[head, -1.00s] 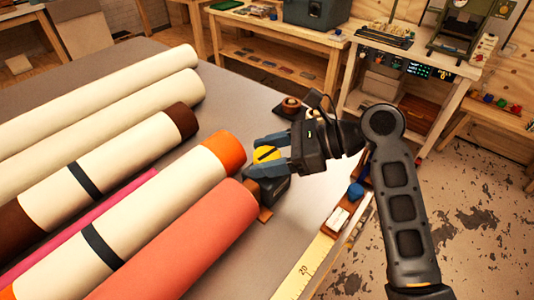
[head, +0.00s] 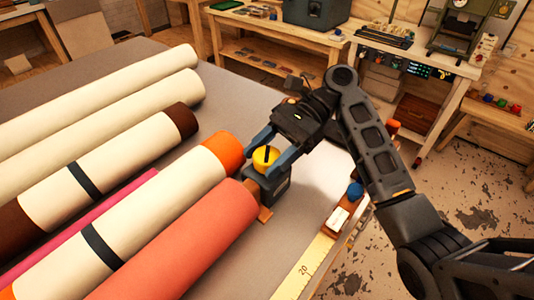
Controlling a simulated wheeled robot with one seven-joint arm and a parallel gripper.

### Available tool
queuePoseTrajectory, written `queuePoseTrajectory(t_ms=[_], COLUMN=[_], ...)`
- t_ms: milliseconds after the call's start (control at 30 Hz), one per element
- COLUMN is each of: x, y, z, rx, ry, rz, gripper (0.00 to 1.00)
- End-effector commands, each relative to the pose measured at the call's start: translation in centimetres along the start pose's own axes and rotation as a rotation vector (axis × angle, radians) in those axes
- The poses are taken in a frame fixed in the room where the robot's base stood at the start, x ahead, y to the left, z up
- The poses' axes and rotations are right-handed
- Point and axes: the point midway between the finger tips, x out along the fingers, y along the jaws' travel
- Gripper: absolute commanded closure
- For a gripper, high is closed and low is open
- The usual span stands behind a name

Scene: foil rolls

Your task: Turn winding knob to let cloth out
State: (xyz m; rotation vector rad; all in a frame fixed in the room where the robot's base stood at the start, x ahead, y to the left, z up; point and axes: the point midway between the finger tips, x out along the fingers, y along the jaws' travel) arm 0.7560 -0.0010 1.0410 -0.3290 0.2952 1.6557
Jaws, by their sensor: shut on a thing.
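The winding knob (head: 266,158) is yellow with a dark stripe on top. It sits on a dark box (head: 270,188) at the right end of the rolls. My gripper (head: 268,154) reaches in from the upper right, with its blue-grey fingers on either side of the knob, shut on it. The salmon roll (head: 190,245) and the cream roll with an orange end (head: 170,190) lie left of the box. How the box joins a roll is hard to tell.
More cream rolls (head: 110,90) lie on the grey table (head: 240,95) to the left. A yellow ruler (head: 306,268) and a wooden tray with a blue item (head: 355,190) are at the table's right edge. Workbenches (head: 400,65) stand behind.

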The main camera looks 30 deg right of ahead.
Motion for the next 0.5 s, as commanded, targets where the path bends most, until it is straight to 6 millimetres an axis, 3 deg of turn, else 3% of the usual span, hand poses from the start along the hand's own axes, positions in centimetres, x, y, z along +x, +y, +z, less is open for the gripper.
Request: queuePoseTrajectory(t_ms=[500], x=[-0.23], y=[-0.06], z=[-0.14], rx=[-0.131], ry=[0.009], rz=[0.333], gripper=[0.7])
